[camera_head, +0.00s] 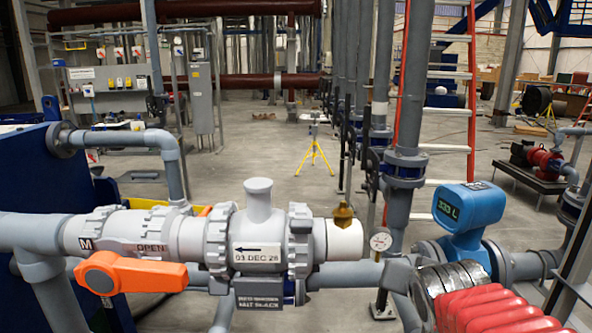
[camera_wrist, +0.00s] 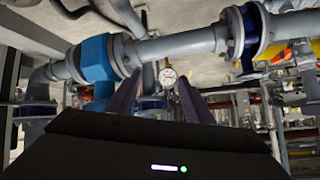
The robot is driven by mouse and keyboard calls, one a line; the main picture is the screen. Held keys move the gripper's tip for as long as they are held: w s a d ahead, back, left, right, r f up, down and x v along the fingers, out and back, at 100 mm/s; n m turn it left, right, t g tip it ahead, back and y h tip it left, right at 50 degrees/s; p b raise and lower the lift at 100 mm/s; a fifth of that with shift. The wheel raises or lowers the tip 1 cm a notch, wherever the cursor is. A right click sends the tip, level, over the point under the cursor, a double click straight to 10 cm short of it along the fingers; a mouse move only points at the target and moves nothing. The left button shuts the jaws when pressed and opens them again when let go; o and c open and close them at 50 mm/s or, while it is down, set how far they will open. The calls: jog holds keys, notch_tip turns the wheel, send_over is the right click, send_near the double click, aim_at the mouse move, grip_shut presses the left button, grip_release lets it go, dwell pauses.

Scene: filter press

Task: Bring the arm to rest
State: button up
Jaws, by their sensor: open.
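My gripper (camera_wrist: 159,88) shows in the wrist view as two dark fingers standing apart above a wide black body with a small green light. It is open, and I see nothing held between the fingers. A round white dial gauge (camera_wrist: 167,76) appears between the fingertips, beyond them. It also shows in the head view (camera_head: 381,241), on the pipework right of centre. My gripper cannot be made out in the head view.
A grey pipe run with an orange valve handle (camera_head: 130,273) crosses the front left. A blue meter (camera_head: 470,206) and a red ribbed hose-like part (camera_head: 495,312) sit front right. Upright pipes (camera_head: 410,110) stand behind. Open floor (camera_head: 260,150) lies beyond, with a yellow tripod (camera_head: 314,150).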

jog(key=s+a+f+n+g+y, duration=0.1)
jog(key=s+a+f+n+g, duration=0.1)
jog(key=s, duration=0.7)
jog(key=s+a+f+n+g, duration=0.2)
jog(key=s+a+f+n, duration=0.1)
jog(key=s, duration=0.6)
jog(key=shift+s+a+f+g+y, duration=0.2)
jog(key=shift+a+f+g+y, duration=0.15)
jog(key=shift+a, duration=0.2)
